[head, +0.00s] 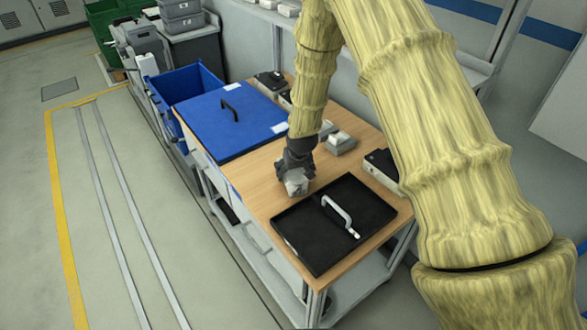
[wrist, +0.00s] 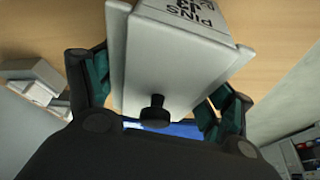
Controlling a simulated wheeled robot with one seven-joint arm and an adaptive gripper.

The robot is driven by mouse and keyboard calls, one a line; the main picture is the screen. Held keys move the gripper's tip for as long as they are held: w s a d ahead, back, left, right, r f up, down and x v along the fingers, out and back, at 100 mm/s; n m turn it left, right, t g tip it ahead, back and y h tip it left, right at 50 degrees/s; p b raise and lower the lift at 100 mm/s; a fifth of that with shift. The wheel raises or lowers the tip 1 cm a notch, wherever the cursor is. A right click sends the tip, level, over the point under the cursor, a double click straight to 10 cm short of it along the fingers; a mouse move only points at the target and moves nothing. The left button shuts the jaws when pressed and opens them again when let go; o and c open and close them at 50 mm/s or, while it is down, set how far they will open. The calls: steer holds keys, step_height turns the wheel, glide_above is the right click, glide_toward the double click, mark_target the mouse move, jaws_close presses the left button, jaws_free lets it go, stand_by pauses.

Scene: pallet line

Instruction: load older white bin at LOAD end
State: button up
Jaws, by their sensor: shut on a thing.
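My gripper (head: 294,168) points down over the wooden table top (head: 262,192), between the blue lid and the black lid. It is shut on a small white bin (head: 294,185). In the wrist view the white bin (wrist: 175,60) sits between the two fingers (wrist: 155,95), with a black knob on its near face and upside-down print reading "PINS" on its label. Whether its bottom touches the table cannot be told. Another whitish bin (head: 340,142) stands on the table behind my gripper. No LOAD marking can be read.
A black lid (head: 310,240) with a pale handle covers the table's front end. A blue lid (head: 215,135) with a black handle lies further back, beside an open blue crate (head: 165,92). A dark-topped box (head: 380,165) stands at the right edge. Clear floor lies left.

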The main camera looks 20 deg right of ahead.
steer(key=shift+f, duration=0.15)
steer(key=o, duration=1.6)
steer(key=shift+o, duration=0.2)
